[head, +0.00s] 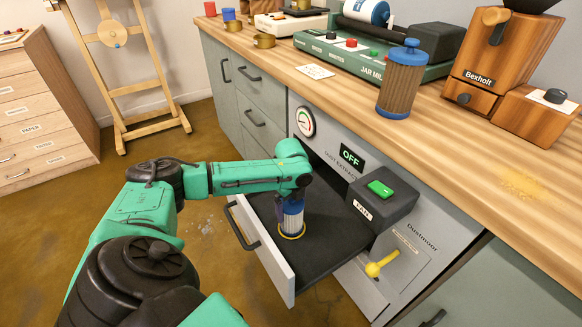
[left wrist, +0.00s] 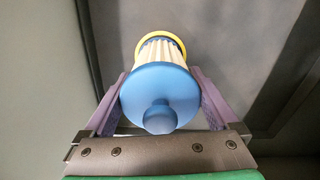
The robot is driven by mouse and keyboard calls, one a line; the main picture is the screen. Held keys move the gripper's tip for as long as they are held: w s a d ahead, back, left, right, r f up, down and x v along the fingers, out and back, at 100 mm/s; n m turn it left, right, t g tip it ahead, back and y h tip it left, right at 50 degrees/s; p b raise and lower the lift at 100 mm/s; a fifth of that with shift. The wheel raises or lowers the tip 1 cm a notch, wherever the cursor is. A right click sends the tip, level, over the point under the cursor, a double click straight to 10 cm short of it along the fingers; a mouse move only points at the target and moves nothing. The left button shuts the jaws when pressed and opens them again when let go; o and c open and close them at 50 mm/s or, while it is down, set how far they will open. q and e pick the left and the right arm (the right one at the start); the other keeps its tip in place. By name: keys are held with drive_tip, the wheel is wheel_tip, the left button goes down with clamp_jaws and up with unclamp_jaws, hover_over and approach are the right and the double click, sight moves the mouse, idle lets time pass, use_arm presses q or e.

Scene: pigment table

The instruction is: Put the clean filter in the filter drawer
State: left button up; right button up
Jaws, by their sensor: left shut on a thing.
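The clean filter (head: 292,222), with pale pleats and a blue cap, stands upright in the open filter drawer (head: 330,237). My left gripper (head: 292,205) reaches down over the drawer and is shut on this filter. In the left wrist view the filter (left wrist: 160,90) sits between the two purple fingers, cap toward the camera. A yellow ring (head: 291,234) surrounds its lower end; I cannot tell whether the filter rests fully on the drawer floor. A second filter (head: 400,85), with brown, dirty pleats and a blue cap, stands on the counter. My right gripper is not in view.
The drawer front with its handle (head: 242,222) juts out from the dust extractor. Its display reads OFF (head: 351,158). A box with a green switch (head: 380,188) overhangs the drawer's right side. A yellow lever (head: 381,263) is at lower right. The wooden counter (head: 470,150) runs above.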

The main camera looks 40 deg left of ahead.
use_arm(q)
drive_tip(key=o, duration=1.2)
drive_tip(key=shift+f, duration=0.1)
drive_tip(key=shift+r, duration=0.35)
wheel_tip(320, 180, up, 12)
drive_tip(key=p, duration=0.3)
drive_tip(key=shift+f, duration=0.2)
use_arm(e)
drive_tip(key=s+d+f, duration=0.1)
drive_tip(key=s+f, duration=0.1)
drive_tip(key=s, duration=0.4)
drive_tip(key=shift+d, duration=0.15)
